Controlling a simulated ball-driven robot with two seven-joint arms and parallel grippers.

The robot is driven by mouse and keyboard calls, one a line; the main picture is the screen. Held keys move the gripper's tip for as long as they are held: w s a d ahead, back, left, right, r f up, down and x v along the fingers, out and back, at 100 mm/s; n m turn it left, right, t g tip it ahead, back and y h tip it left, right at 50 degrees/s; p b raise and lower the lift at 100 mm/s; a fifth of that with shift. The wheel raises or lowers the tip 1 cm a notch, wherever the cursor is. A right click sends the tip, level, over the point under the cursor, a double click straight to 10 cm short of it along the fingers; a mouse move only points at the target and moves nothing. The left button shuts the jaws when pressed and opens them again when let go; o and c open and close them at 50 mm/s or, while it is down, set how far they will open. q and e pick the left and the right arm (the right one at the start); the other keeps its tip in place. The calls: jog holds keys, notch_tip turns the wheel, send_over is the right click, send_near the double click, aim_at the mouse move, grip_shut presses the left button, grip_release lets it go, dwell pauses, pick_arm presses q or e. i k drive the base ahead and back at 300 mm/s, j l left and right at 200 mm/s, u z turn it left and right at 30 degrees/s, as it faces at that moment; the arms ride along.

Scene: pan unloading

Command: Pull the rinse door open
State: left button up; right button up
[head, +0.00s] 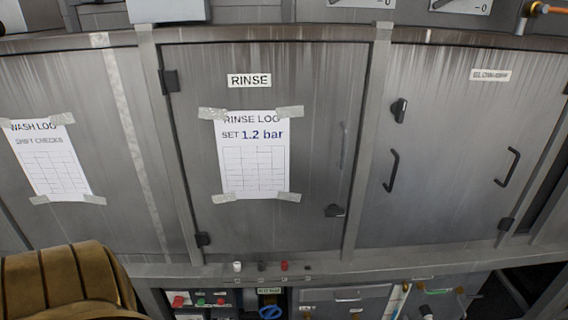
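The rinse door (308,75) is a streaked grey metal panel in the middle of the head view, and it looks shut in its frame. It bears a RINSE label (249,80) and a taped paper rinse log (253,155) reading "SET 1.2 bar". Dark hinges (170,81) sit on its left edge. A slim grey handle (343,146) stands upright near its right edge, hard to make out against the metal. Neither of my grippers is in view.
A door (440,130) to the right has black handles (391,170) and a dark knob (400,110). A panel with a wash log (50,160) is at left. Small caps (284,266) line the ledge below. A brown ribbed object (65,285) fills the bottom left.

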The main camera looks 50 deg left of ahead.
aim_at(267, 131)
jog(key=u, duration=1.55)
